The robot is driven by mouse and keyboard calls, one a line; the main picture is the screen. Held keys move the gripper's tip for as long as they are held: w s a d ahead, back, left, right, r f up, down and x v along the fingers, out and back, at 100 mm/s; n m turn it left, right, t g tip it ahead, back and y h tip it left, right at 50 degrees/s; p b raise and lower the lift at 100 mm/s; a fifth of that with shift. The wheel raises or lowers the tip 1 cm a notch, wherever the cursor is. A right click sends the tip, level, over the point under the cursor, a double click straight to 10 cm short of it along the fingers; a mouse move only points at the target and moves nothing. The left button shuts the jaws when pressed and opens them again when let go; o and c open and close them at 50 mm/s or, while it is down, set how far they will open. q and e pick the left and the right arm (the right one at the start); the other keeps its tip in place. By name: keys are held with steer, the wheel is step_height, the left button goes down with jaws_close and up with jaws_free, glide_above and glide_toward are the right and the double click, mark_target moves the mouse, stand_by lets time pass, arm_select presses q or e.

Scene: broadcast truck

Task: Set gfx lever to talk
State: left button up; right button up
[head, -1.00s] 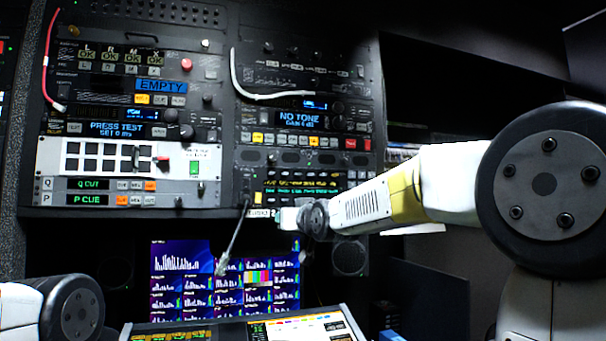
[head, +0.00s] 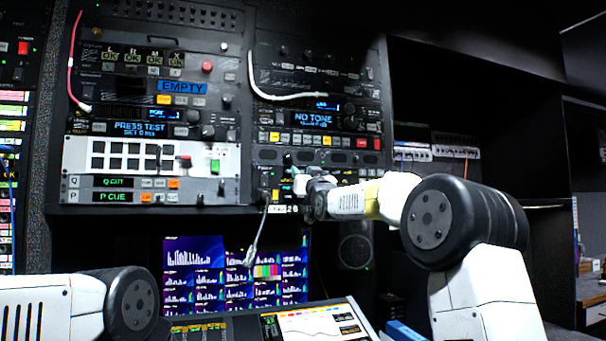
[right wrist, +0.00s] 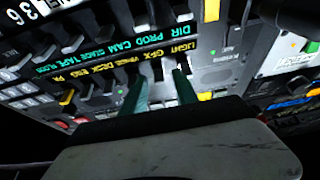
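In the head view my right gripper (head: 298,182) is small and covers most of the key panel. My left gripper is out of the picture; only my left arm shows.
A white cable (head: 285,95) hangs on the rack above. A grey cable (head: 259,230) hangs below the panel, left of my right gripper. Monitors (head: 195,260) and a desk console (head: 312,324) lie below. A speaker (head: 355,252) sits under my right forearm.

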steer(key=shift+w+a, duration=0.1)
steer(key=shift+w, duration=0.1)
jaws_close()
steer(key=shift+w+f+t+y, duration=0.15)
steer(key=shift+f+t+y, duration=0.25)
steer(key=shift+t, duration=0.75)
steer(key=shift+w+f+t+y, duration=0.1)
steer(key=shift+f+t+y, duration=0.25)
steer(key=shift+t, duration=0.8)
